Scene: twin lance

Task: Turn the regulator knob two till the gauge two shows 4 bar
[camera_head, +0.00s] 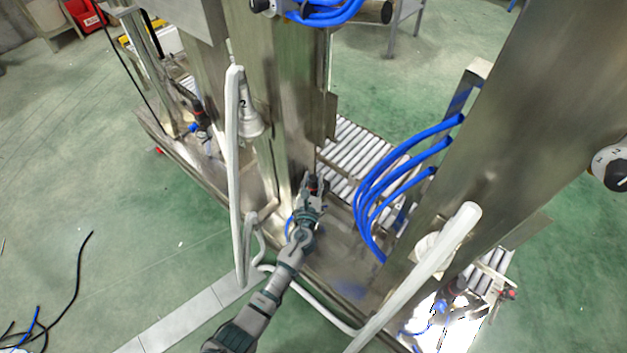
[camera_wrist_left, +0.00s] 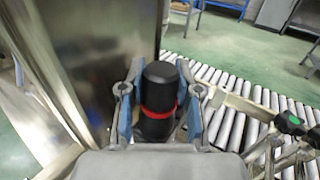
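My left gripper (camera_head: 311,196) reaches to a black regulator knob with a red ring at the foot of the middle metal column. In the left wrist view, the knob (camera_wrist_left: 160,88) stands between the two fingers of this gripper (camera_wrist_left: 160,95). The fingers are apart, one on each side of the knob, with narrow gaps that look free; contact is hard to judge. In the head view, the gripper covers much of the knob (camera_head: 314,182). No readable gauge face shows, so the pressure cannot be read. My right gripper is not in view.
The metal column (camera_head: 292,110) rises close behind the gripper. Blue hoses (camera_head: 372,205) arch to its right, beside a roller conveyor (camera_head: 352,150). White tubes (camera_head: 235,160) stand at left and right. Another black-and-red knob (camera_head: 201,117) is at far left.

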